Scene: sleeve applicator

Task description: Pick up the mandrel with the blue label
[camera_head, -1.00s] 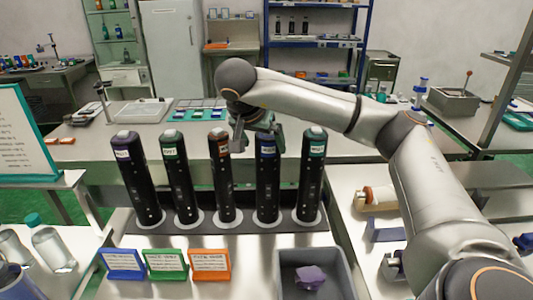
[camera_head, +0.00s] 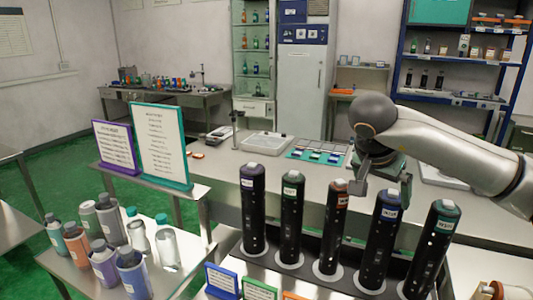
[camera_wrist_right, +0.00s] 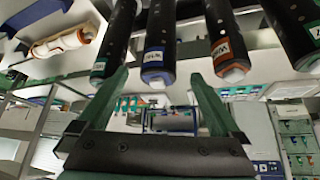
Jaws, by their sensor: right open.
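The mandrel with the blue label (camera_head: 382,245) is a black upright cylinder, fourth from the left in a row on a dark rack (camera_head: 310,265). In the right wrist view its blue-labelled end (camera_wrist_right: 155,60) appears in the gap between my fingers. My right gripper (camera_head: 381,188) is open at the top of this mandrel, one finger on each side in the head view. Its green fingers also show in the right wrist view (camera_wrist_right: 157,78). Whether they touch the mandrel cannot be told. My left gripper is not in view.
Neighbouring mandrels stand close by: the orange-labelled one (camera_head: 333,235) to the left and the green-labelled one (camera_head: 432,250) to the right. Two signs, one purple-framed (camera_head: 116,146) and one green-framed (camera_head: 161,143), and several bottles (camera_head: 105,265) stand at the left.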

